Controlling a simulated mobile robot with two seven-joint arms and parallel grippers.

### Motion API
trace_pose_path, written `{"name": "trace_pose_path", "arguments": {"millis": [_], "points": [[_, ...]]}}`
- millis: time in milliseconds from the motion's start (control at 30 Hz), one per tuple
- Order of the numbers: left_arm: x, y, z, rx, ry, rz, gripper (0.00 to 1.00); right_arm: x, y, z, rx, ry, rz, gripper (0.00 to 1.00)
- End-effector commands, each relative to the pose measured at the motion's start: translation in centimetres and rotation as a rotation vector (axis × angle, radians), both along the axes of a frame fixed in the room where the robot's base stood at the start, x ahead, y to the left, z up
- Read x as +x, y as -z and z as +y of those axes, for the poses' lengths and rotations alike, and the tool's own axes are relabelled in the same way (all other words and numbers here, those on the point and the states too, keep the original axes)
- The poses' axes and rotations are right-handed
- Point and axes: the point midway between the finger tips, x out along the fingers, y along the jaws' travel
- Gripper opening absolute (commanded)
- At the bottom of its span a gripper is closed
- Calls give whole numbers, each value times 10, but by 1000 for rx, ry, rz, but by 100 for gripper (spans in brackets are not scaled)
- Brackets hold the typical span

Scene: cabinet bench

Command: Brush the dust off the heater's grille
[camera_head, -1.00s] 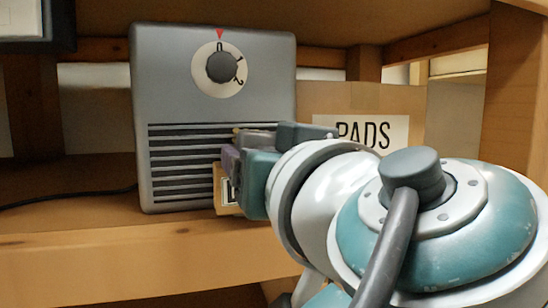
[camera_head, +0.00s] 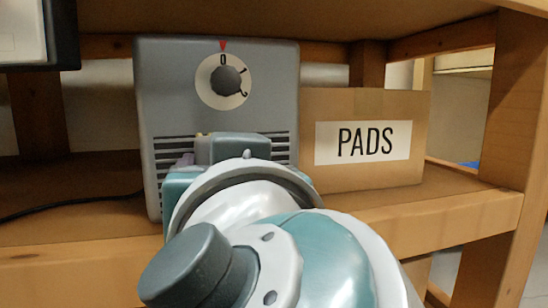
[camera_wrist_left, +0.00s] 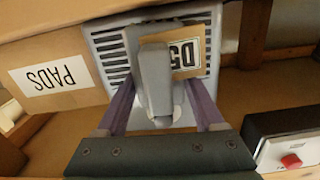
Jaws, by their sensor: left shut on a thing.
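The heater (camera_head: 180,95) is a grey box with a round dial at 0 and a slatted grille (camera_head: 278,150) low on its front. My left gripper (camera_head: 205,160) is in front of the grille and covers much of it. In the left wrist view, my left gripper (camera_wrist_left: 160,105) has its purple fingers shut on a grey tool (camera_wrist_left: 155,75), probably the brush. The tool lies across the grille (camera_wrist_left: 112,60); its bristles are hidden, so I cannot tell whether it touches. No dust can be made out. My right gripper is not in view.
A cardboard box marked PADS (camera_head: 410,115) stands right beside the heater. A tan D5 tag (camera_wrist_left: 181,72) shows in front of the grille. A black cord (camera_head: 70,207) runs left along the shelf. A box with a red button (camera_wrist_left: 290,160) shows in the left wrist view.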

Motion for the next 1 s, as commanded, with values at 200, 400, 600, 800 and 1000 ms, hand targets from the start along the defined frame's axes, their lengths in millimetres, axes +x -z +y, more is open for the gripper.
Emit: {"name": "trace_pose_path", "arguments": {"millis": [200,400,600,800,1000], "points": [[-4,-2,19,4,-2,-1,0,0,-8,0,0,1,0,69],[-6,-1,32,3,-2,-2,0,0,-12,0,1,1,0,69],[-7,-1,37,2,-2,-2,0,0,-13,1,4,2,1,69],[-10,-2,54,3,-3,-2,0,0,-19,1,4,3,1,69],[-13,-1,67,3,-1,-2,0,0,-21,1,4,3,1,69]]}}
